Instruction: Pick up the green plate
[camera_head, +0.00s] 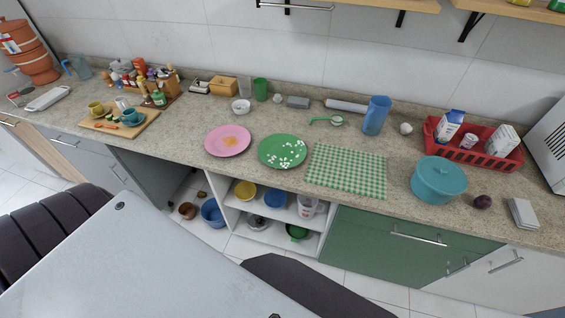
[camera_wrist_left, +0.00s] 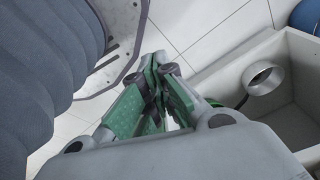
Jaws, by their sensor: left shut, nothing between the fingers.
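The green plate (camera_head: 270,153) lies flat on the counter in the head view, with white bits scattered on it. It sits just right of the pink plate (camera_head: 221,146) and left of the green checked cloth (camera_head: 345,172). My left gripper (camera_wrist_left: 160,75) shows in the left wrist view with its green-padded fingers together and nothing held. It is low, by the open shelf in front of the counter, and away from the plate. The plate is not in the left wrist view. My right gripper is in neither view.
A teal pot (camera_head: 439,180), a blue pitcher (camera_head: 376,115) and a red rack (camera_head: 473,146) stand to the right. A green ladle (camera_head: 326,120) lies behind the cloth. A cutting board (camera_head: 121,124) is at left. An open shelf (camera_head: 262,206) with bowls is below the plates.

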